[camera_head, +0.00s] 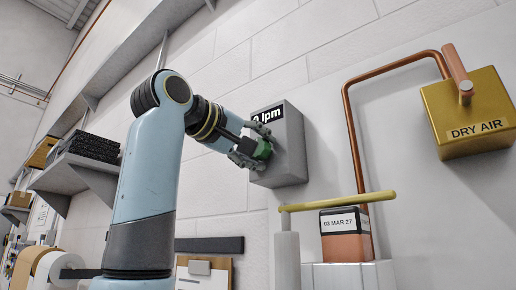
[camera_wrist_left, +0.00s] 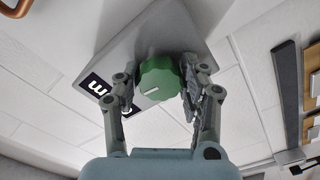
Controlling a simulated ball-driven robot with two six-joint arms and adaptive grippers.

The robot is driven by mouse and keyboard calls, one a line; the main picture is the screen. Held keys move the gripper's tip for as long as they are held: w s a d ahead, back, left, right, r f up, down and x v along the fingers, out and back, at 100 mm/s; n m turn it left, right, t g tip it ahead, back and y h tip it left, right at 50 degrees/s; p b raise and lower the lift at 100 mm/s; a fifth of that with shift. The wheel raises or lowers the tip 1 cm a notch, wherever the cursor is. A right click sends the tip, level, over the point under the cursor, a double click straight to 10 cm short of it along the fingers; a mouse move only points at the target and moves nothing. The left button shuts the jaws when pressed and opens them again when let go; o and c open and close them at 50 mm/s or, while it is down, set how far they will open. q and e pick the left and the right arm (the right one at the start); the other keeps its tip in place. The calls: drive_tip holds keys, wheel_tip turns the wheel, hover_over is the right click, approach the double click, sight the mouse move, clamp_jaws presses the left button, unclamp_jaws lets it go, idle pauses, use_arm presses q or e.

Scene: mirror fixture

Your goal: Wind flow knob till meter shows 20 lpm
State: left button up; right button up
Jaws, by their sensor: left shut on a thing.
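The green flow knob (camera_head: 263,149) sits on the front of a grey meter box (camera_head: 291,140) on the wall. My left gripper (camera_head: 254,150) reaches it from the left and is shut on the knob. In the left wrist view the knob (camera_wrist_left: 160,72) lies between the two fingers (camera_wrist_left: 158,88), and its white pointer mark shows. The meter display (camera_head: 267,115) reads "0 lpm" where visible; its left end is partly hidden, so a leading digit cannot be ruled out. In the wrist view most of the display (camera_wrist_left: 100,92) is hidden by a finger. My right gripper is out of view.
A yellow "DRY AIR" box (camera_head: 465,108) with a copper-coloured handle (camera_head: 457,68) is on the right. A copper pipe (camera_head: 349,120) runs down from it. Shelves (camera_head: 75,174) line the left wall.

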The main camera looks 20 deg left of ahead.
use_arm(q)
drive_tip(key=m, duration=0.4)
drive_tip(key=m+b, duration=0.1)
drive_tip(key=m, duration=0.2)
drive_tip(key=shift+f+m, duration=0.1)
drive_tip(key=shift+m, duration=0.2)
drive_tip(key=m+b, duration=0.1)
drive_tip(key=m, duration=0.3)
drive_tip(key=m+b, duration=0.1)
drive_tip(key=m, duration=0.3)
drive_tip(key=m+b, duration=0.1)
drive_tip(key=m, duration=0.2)
drive_tip(key=shift+m, duration=0.4)
drive_tip(key=m+b, duration=0.1)
drive_tip(key=m, duration=0.2)
drive_tip(key=shift+m+b, duration=0.3)
drive_tip(key=m+b, duration=0.1)
drive_tip(key=m, duration=0.3)
drive_tip(key=shift+b, duration=0.35)
drive_tip(key=shift+m+b, duration=0.6)
drive_tip(key=shift+m, duration=1.3)
